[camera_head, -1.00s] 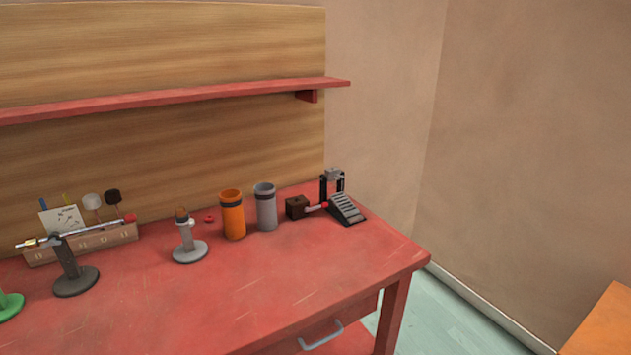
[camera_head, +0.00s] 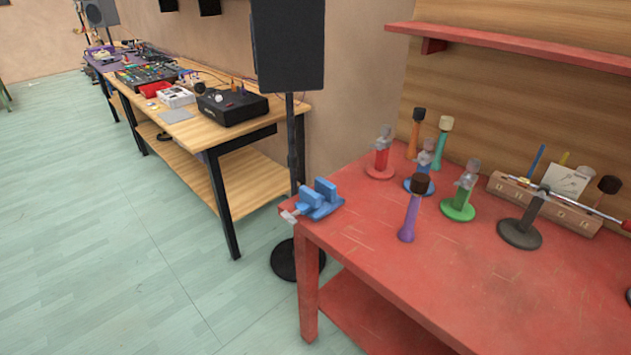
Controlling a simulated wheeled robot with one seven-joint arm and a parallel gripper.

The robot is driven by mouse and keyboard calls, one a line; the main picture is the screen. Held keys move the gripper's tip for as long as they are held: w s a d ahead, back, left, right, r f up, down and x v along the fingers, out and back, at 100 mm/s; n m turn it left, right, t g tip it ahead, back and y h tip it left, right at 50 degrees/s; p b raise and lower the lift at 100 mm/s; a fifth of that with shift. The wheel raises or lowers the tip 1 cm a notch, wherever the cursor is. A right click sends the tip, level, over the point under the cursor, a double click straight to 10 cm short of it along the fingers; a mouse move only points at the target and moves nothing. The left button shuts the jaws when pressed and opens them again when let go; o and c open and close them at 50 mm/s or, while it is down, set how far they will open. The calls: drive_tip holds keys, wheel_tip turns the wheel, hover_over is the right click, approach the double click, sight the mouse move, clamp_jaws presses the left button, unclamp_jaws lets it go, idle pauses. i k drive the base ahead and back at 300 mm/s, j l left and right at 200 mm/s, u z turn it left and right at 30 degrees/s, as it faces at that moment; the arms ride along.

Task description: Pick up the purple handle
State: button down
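The purple handle (camera_head: 409,220) stands upright, leaning slightly, on the left part of the red table (camera_head: 385,262).
A blue vise (camera_head: 318,200) sits at the table's left corner. Red (camera_head: 381,165) and blue (camera_head: 420,181) stands are behind the handle; a dark stand (camera_head: 522,232) is to the right. A black speaker (camera_head: 288,45) rises beside the table. The floor at left is open.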

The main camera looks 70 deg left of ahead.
sight(406, 234)
drive_tip(key=u, duration=1.35)
drive_tip(key=i+j+z, duration=0.3)
drive_tip(key=i+j, duration=0.15)
drive_tip(key=j, duration=0.3)
drive_tip(key=i+j+z, duration=0.15)
drive_tip(key=j, duration=0.3)
